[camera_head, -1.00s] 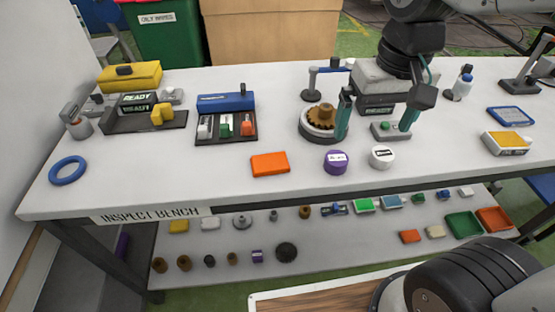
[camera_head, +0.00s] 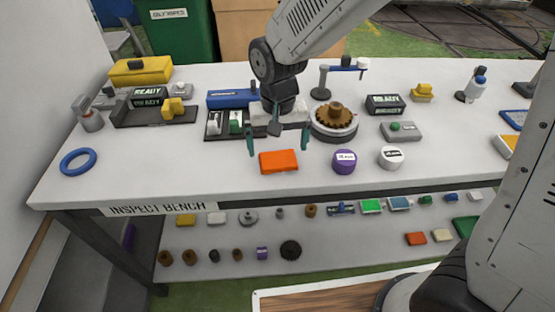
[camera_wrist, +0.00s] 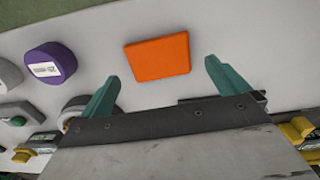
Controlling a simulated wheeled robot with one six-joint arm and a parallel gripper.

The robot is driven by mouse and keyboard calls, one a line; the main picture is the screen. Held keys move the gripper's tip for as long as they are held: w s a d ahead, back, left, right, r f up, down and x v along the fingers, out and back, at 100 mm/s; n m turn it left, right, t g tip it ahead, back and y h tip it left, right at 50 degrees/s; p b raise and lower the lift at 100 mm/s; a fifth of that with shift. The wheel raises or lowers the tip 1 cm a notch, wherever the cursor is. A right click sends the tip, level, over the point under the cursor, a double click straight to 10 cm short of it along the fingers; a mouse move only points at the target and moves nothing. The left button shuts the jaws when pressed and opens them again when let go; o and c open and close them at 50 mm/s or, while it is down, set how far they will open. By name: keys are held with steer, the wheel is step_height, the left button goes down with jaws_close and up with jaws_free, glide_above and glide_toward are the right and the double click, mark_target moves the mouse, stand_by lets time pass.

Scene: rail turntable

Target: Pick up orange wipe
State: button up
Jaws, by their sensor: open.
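The orange wipe (camera_head: 279,161) is a flat orange rectangle lying on the white bench top near its front edge. My gripper (camera_head: 279,146) is open and empty, with its teal fingers spread just above and behind the wipe. In the wrist view the wipe (camera_wrist: 157,58) lies ahead of the open fingers of my gripper (camera_wrist: 163,75), in line with the gap between them. The fingers appear apart from the wipe.
A purple puck (camera_head: 344,161) and a white puck (camera_head: 391,157) stand to the right of the wipe. A blue ring (camera_head: 78,161) lies far left. Bench around the wipe's left is clear.

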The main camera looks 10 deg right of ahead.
mark_target(278, 158)
step_height(278, 158, down, 4)
steer(key=shift+r, duration=0.25)
steer(key=shift+c, duration=0.3)
steer(key=c, duration=0.8)
steer(key=shift+r, duration=0.1)
steer(key=shift+c, duration=0.2)
